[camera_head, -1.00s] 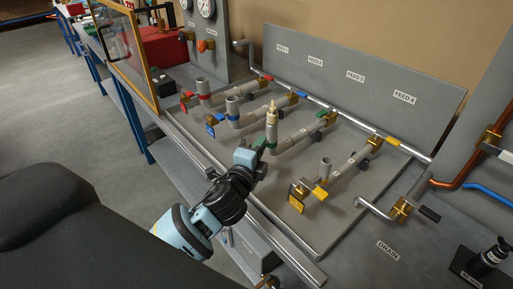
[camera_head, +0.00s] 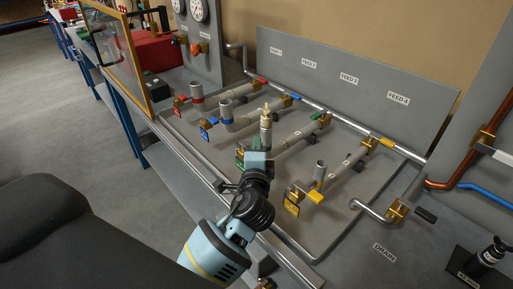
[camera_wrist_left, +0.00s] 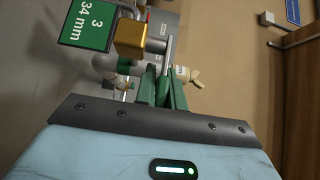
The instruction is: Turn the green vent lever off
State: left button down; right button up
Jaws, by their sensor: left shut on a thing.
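The green-marked pipe (camera_head: 290,143) is third in the row and carries a brass fitting on an upright stub (camera_head: 266,124). Its front brass valve (camera_wrist_left: 130,38) shows in the left wrist view with a green tag (camera_wrist_left: 88,24) reading "3 34 mm". My left gripper (camera_head: 257,160) is at this front valve, its jaws (camera_wrist_left: 163,85) shut on the green lever beside the brass body. The gripper hides most of the lever, so its exact angle cannot be told. Another green lever (camera_head: 316,116) sits at the rear of the same pipe. My right gripper is not in view.
Red (camera_head: 197,96), blue (camera_head: 226,112) and yellow (camera_head: 319,175) pipes stand on either side with their own levers. A label panel (camera_head: 330,84) stands behind.

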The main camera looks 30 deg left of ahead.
pick_arm(q)
jog(key=c, duration=1.5)
grip_release()
